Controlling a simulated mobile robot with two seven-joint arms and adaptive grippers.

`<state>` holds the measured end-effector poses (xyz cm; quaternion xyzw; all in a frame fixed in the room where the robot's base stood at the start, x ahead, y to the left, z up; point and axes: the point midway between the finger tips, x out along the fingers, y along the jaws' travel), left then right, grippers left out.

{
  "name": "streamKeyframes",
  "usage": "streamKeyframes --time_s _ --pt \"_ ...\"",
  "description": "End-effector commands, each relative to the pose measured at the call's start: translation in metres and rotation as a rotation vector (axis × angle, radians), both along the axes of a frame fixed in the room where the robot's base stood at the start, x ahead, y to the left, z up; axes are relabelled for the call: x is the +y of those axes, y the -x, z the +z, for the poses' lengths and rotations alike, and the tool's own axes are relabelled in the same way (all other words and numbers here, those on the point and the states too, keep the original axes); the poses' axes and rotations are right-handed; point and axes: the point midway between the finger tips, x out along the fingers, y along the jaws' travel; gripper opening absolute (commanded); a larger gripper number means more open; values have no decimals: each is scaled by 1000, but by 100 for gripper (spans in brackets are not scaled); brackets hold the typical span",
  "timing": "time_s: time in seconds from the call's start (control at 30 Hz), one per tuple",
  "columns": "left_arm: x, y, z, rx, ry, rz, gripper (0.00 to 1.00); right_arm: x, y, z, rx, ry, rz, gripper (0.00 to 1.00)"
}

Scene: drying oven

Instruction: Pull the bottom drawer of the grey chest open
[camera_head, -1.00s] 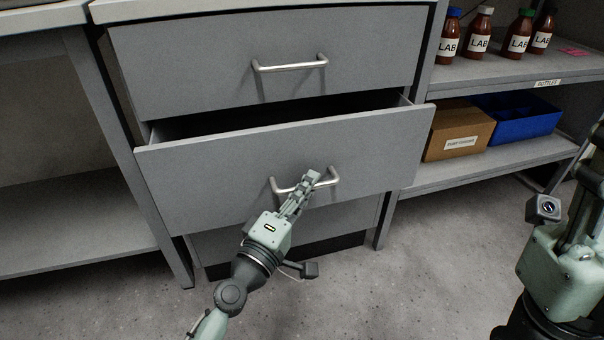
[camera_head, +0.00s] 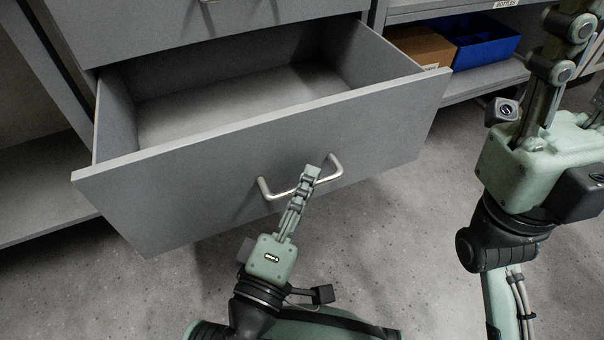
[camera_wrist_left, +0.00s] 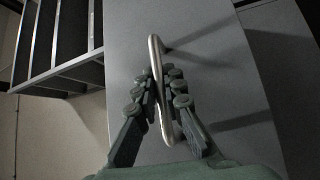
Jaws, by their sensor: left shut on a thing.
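The grey chest's open drawer (camera_head: 270,150) stands well out in the head view, and its inside (camera_head: 240,98) is empty. A silver bar handle (camera_head: 268,190) is on its front. My left gripper (camera_head: 311,173) is shut on this handle. In the left wrist view, the left gripper's fingers (camera_wrist_left: 161,85) lie on both sides of the handle (camera_wrist_left: 155,52). My right gripper (camera_head: 562,50) is raised at the right edge, away from the chest; its fingertips are cut off by the frame. Whatever lies below the open drawer is hidden behind its front.
A closed drawer (camera_head: 140,30) is above the open one. A shelf (camera_head: 480,82) at right holds a cardboard box (camera_head: 424,45) and a blue bin (camera_head: 482,42). Speckled floor (camera_head: 390,235) in front of the drawer is clear.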

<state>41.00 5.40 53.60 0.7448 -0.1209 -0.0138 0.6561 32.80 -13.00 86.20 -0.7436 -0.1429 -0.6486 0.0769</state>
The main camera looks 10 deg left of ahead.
Motion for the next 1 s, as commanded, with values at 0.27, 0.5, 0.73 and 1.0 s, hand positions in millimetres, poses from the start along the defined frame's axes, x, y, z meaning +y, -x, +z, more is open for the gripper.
streamKeyframes --time_s 0.27,0.5,0.73,1.0 --pt "1 0 0 -1 0 3 0 0 0 0 0 0 0 40" --pt "1 0 0 0 0 2 31 0 0 -1 2 0 1 40" --pt "0 0 0 0 0 1 31 1 0 -1 1 0 3 40" --pt "6 31 -6 4 -5 -5 31 0 0 -1 1 0 2 40"
